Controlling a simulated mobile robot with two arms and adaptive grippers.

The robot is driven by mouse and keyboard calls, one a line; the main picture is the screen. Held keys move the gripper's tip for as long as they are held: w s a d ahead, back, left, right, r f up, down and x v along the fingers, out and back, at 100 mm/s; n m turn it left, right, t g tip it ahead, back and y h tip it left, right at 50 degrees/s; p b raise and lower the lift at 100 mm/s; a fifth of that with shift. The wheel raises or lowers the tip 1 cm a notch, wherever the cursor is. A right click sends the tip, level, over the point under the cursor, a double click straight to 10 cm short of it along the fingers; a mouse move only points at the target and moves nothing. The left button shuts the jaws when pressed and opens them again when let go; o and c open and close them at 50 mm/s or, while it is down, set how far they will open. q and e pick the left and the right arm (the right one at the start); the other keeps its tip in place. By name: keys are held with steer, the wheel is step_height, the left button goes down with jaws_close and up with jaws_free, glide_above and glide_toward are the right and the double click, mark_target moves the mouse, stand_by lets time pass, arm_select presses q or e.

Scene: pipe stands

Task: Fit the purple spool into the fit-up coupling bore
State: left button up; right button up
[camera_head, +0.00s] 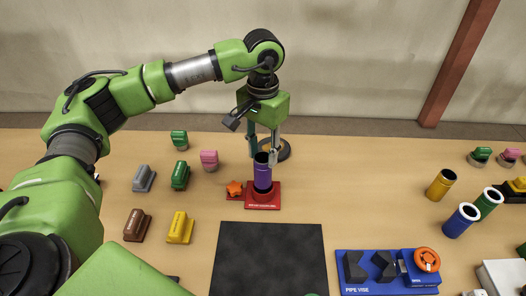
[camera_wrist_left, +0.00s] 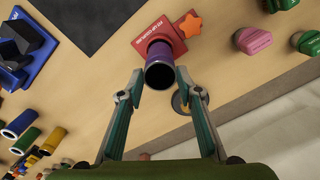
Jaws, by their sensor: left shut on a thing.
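The purple spool (camera_head: 263,178) stands upright at the red fit-up coupling (camera_head: 262,200), its lower end at the bore. How deep it sits is hidden. In the left wrist view the spool (camera_wrist_left: 160,74) shows its dark open end toward me, with the red coupling (camera_wrist_left: 176,30) behind it. My left gripper (camera_head: 263,156) comes down from above and is shut on the spool near its upper end. In the left wrist view its fingers (camera_wrist_left: 160,88) lie on either side of the spool. My right gripper is not in view.
An orange star knob (camera_head: 235,188) sits at the coupling's left. A dark mat (camera_head: 270,258) and a blue pipe vise (camera_head: 385,270) lie in front. Several coloured blocks (camera_head: 180,228) stand left; yellow (camera_head: 440,184), green and blue spools stand right.

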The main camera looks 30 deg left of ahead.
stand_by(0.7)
arm_select(q)
steer(key=shift+f+b, duration=2.1)
steer(key=shift+f, duration=0.15)
steer(key=o, duration=1.4)
steer(key=shift+r, duration=0.1)
steer(key=shift+o, duration=0.2)
step_height(320, 180, up, 5)
steer(key=p, duration=0.2)
steer(key=shift+p, duration=0.4)
step_height(320, 180, up, 12)
